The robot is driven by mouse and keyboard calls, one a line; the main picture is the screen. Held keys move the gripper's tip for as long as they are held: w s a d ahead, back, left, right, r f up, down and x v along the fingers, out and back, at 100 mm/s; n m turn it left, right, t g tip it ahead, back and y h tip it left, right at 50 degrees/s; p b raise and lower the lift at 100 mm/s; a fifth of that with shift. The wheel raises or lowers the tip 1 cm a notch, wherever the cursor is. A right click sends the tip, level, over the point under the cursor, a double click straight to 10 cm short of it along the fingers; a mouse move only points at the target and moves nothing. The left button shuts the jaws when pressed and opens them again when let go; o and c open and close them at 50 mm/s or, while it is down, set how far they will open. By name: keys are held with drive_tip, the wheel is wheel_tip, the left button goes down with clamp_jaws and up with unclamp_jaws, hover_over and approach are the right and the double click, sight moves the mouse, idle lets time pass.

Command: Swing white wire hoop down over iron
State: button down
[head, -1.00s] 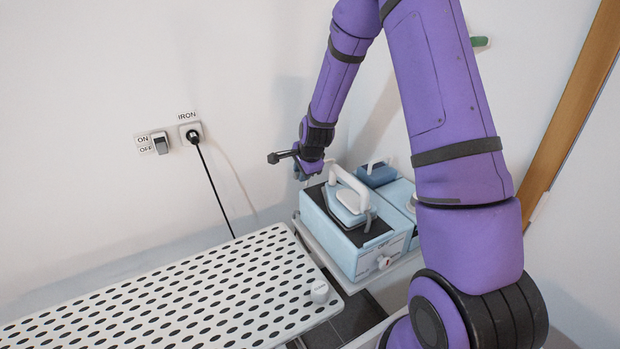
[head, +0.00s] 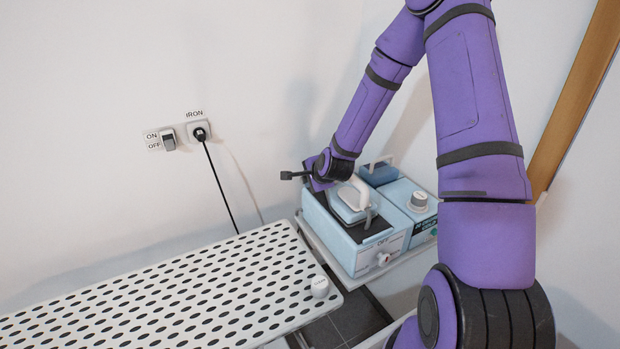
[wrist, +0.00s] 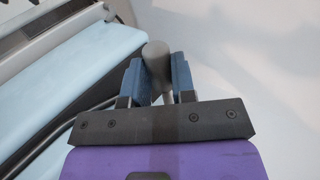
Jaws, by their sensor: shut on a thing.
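The iron (head: 350,214) lies on top of a light blue steam station (head: 325,226), its thick white handle (head: 359,190) arching up. My gripper (wrist: 157,68) is at the station's back left edge, close behind the iron; in the head view my wrist hides its fingertips. In the wrist view its two blue fingers are shut on a pale grey, rounded bar (wrist: 156,58), which appears to be part of the white wire hoop. The rest of the hoop cannot be made out, and its position over the iron cannot be told.
A second light blue box with a round knob (head: 419,199) stands right of the station, a dark blue handled item (head: 379,172) behind. The perforated white ironing board (head: 170,295) fills the front left. The wall holds a switch (head: 168,139) and plug (head: 199,131) with cord.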

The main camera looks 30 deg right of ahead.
idle(0.3)
drive_tip(key=c, duration=0.9)
unclamp_jaws()
drive_tip(key=shift+c, duration=0.2)
drive_tip(key=v, duration=1)
drive_tip(key=shift+s+r, duration=0.2)
drive_tip(key=shift+s, duration=0.15)
